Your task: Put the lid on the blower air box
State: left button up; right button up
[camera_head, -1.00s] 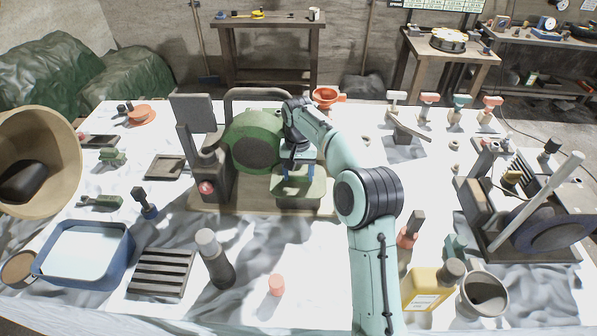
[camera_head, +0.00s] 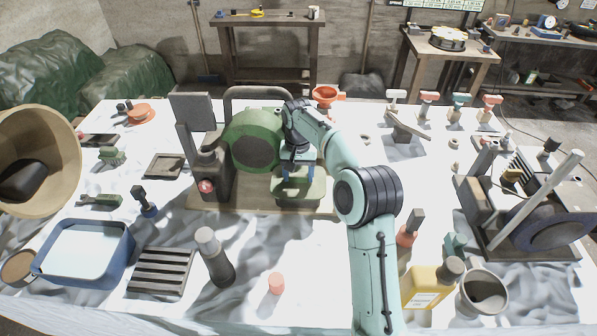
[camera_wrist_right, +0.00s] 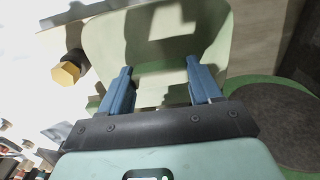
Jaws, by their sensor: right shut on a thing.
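The green blower (camera_head: 255,145) stands on a wooden base board, with the pale green air box (camera_head: 298,200) at its right. My right gripper (camera_head: 297,182) points down over the box, its blue fingers spread and shut on a pale green piece that I take for the lid (camera_wrist_right: 160,45). In the right wrist view the gripper (camera_wrist_right: 160,85) has this rounded pale panel beyond and between its fingers. My wrist hides much of the box top from the head, so I cannot tell whether the lid sits flush. My left gripper is not in view.
An orange funnel (camera_head: 326,95) stands behind the box. A grey bottle (camera_head: 214,258), a pink cap (camera_head: 276,283) and a slotted dark tray (camera_head: 161,271) are in front. A yellow bottle (camera_head: 425,288) and a mug (camera_head: 484,291) stand at front right.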

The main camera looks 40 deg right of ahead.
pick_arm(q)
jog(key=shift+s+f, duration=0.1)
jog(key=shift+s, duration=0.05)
pick_arm(e)
jog(key=shift+f, duration=0.4)
jog(key=o, duration=1.1)
notch_tip(320, 180, up, 9)
jog(key=shift+w+f+p, duration=0.1)
jog(key=shift+w+p, duration=0.05)
jog(key=shift+p, duration=0.55)
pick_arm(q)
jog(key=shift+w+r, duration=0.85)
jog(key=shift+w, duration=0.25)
pick_arm(e)
notch_tip(320, 180, up, 5)
jog(key=shift+f, duration=0.2)
jog(key=shift+a, duration=0.1)
